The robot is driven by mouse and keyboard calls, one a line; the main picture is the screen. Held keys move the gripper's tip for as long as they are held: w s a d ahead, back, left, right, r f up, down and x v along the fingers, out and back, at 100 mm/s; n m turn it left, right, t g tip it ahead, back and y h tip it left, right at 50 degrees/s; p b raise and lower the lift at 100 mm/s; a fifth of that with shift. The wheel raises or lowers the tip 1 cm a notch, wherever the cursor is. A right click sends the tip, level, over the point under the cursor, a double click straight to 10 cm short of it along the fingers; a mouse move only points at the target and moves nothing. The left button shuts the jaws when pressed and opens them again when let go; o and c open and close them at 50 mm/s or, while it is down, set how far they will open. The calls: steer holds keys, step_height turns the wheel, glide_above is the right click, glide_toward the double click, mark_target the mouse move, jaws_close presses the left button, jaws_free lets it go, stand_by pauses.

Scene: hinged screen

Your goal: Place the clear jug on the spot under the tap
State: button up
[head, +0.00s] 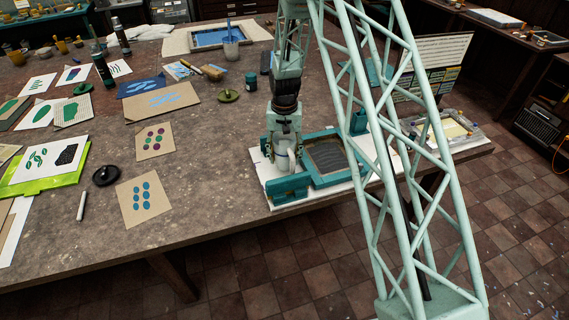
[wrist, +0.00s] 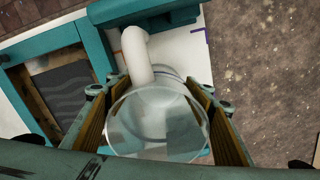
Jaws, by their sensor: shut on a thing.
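The clear jug (wrist: 158,125) is between the two fingers of my gripper (wrist: 157,90) in the wrist view, with its round rim facing the camera. My gripper is shut on it. A white curved pipe, the tap (wrist: 138,52), stands just beyond the jug and its end comes close to the jug's far side; I cannot tell if they touch. In the head view my gripper (head: 284,148) points down over the white board beside a teal block. The spot under the tap is hidden by the jug and gripper. A purple corner mark (wrist: 204,38) shows on the white board.
A teal-framed screen (head: 328,157) lies right beside my gripper on the white board (head: 330,191), near the table's front edge. Printed cards (head: 145,197) and a black round object (head: 106,175) lie to the left. Bare table separates them from the board.

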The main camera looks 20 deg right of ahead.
mark_target(285, 163)
steer(key=shift+f, duration=1.7)
steer(key=shift+f, duration=0.1)
steer(key=o, duration=0.9)
steer(key=shift+r+b, duration=0.6)
steer(key=shift+r, duration=5.55)
